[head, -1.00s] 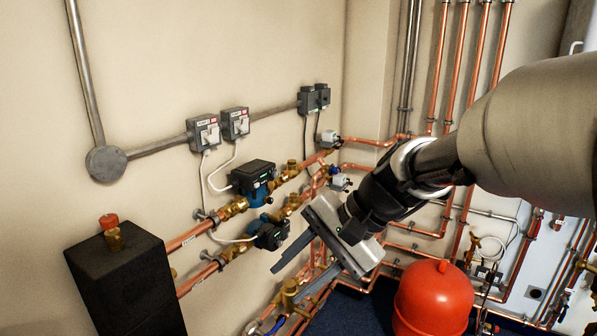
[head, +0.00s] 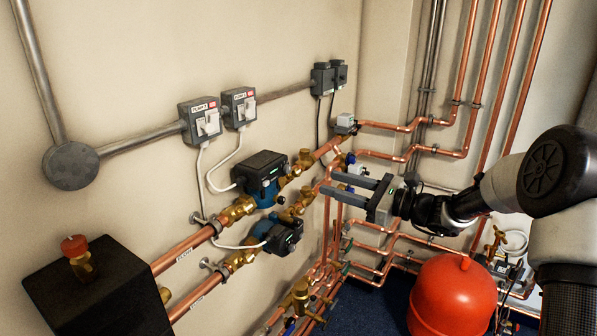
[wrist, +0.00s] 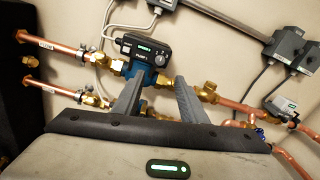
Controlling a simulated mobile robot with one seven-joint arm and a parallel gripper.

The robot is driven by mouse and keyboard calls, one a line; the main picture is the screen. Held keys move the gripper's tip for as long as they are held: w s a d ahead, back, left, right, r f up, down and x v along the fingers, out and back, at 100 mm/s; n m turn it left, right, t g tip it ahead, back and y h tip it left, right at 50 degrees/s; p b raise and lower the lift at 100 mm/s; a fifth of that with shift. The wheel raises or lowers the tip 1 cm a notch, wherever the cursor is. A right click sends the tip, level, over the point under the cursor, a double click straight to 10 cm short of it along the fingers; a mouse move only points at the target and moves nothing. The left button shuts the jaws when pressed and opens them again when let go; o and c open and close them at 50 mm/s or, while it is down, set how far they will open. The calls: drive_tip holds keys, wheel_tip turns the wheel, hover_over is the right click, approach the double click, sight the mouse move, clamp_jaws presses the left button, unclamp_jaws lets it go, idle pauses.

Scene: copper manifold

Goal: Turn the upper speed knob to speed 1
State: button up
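The upper pump (head: 262,178), with a black head and blue body, sits on the upper copper pipe run along the left wall. In the wrist view its front (wrist: 145,50) faces me, with a lit green display and a PUMP 1 label. The speed knob on that front is too small to make out its setting. My gripper (head: 328,184) is open and empty, its two grey fingers pointing left toward the pump from the right, apart from it. In the wrist view the fingertips (wrist: 158,78) lie just below the pump front.
A second, lower pump (head: 279,234) sits close below the upper one. Brass valves (head: 298,165) flank the pumps. Switch boxes (head: 201,122) with hanging white cables are on the wall above. A red vessel (head: 452,296) stands on the floor at the lower right, and copper pipes line the corner.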

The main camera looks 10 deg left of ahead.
sight(290, 171)
drive_tip(key=p+x, duration=0.1)
drive_tip(key=x, duration=1.1)
drive_tip(key=shift+c, duration=0.3)
drive_tip(key=shift+d, duration=0.1)
clamp_jaws()
